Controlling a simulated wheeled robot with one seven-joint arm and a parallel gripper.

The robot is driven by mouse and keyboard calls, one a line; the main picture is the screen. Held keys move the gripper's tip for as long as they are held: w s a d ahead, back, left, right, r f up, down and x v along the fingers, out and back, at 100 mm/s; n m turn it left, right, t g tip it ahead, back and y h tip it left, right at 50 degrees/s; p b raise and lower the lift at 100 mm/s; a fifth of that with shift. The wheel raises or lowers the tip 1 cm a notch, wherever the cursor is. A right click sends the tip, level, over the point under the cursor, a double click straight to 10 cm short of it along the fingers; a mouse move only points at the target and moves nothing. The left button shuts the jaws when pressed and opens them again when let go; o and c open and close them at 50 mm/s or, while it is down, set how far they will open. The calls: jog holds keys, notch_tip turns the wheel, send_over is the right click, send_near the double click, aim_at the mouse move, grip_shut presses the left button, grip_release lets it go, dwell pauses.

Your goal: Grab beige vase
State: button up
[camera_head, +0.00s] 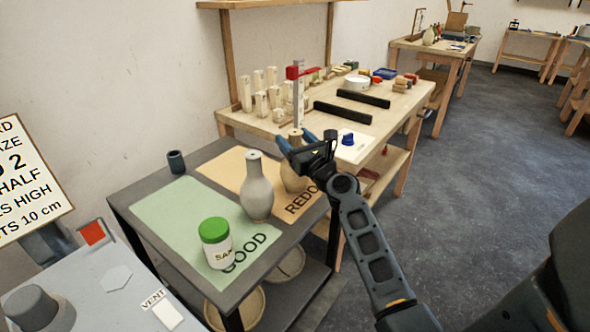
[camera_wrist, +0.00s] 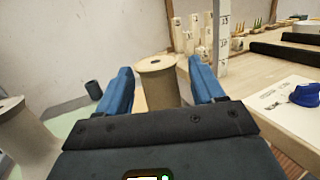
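A tan-beige vase (camera_head: 292,178) stands upright on the orange mat of the dark table, partly hidden behind my gripper (camera_head: 296,141). In the wrist view, the neck and round rim of this vase (camera_wrist: 158,82) show between the two blue fingers of my gripper (camera_wrist: 160,68). The fingers are apart, and I see no clear grip on the neck; whether either finger touches it I cannot tell. A second, greyer beige vase (camera_head: 257,190) stands upright to the left, near where the green and orange mats meet; it also shows at the left of the wrist view (camera_wrist: 22,138).
A white jar with a green lid (camera_head: 215,242) stands on the green mat (camera_head: 165,212) marked GOOD. A small dark cup (camera_head: 176,162) stands at the table's back left. A wooden bench (camera_head: 390,120) with several pale blocks and a blue object (camera_head: 347,139) lies behind.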

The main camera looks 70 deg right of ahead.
grip_shut()
dwell(0.4)
